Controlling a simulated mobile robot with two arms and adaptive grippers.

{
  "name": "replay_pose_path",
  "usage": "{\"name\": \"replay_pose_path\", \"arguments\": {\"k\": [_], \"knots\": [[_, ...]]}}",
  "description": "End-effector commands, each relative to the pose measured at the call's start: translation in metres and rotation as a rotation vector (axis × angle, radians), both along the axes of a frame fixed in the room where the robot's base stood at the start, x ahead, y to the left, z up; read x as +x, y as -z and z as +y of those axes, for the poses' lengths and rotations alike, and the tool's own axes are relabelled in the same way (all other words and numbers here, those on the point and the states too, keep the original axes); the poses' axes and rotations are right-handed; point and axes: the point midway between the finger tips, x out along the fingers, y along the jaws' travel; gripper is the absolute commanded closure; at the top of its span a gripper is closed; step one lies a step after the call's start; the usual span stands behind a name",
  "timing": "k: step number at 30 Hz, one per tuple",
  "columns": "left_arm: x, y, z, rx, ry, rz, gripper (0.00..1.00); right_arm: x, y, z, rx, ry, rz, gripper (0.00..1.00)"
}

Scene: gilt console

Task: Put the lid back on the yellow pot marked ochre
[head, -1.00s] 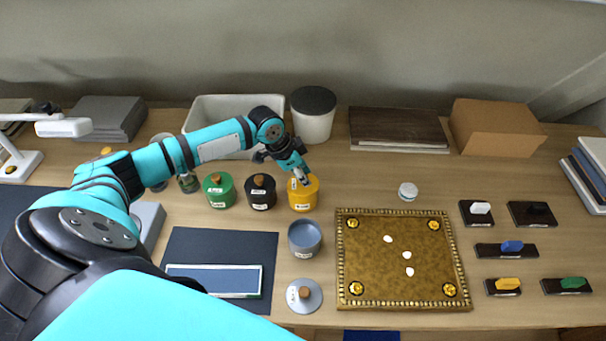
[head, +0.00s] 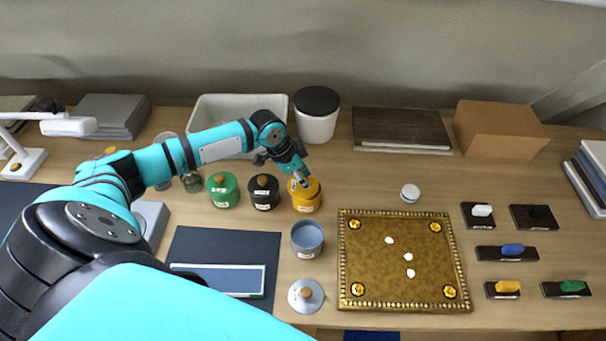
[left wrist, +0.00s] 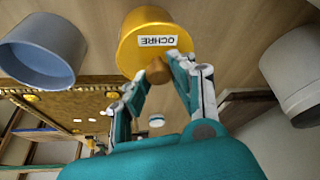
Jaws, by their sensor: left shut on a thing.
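The yellow ochre pot (head: 306,201) stands at the right end of a row of pots, behind the gilt panel's left corner. In the left wrist view the yellow pot (left wrist: 140,25) shows an upside-down OCHRE label. My left gripper (head: 299,181) is over the pot's top. Its fingers (left wrist: 160,80) are shut on the wooden knob (left wrist: 157,70) of the yellow lid. The lid is on or just above the pot; I cannot tell whether it is fully seated. My right gripper is not in view.
A black pot (head: 264,194) and a green pot (head: 223,192) stand closed to the left. An open grey-blue pot (head: 307,239) stands in front, its grey lid (head: 306,296) on the table nearby. The gilt panel (head: 380,280) lies to the right. A white jar (head: 315,122) stands behind.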

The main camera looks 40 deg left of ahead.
Motion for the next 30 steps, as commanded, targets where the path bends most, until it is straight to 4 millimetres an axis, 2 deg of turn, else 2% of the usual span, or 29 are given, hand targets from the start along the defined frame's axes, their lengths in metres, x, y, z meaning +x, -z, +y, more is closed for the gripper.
{"name": "replay_pose_path", "arguments": {"k": [13,30], "knots": [[0.002,-0.003,-0.002,-0.004,0.001,-0.006,1.0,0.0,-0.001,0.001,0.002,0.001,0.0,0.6],[0.001,-0.008,-0.009,-0.003,0.001,-0.006,1.0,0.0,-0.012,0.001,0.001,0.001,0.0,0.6]]}}
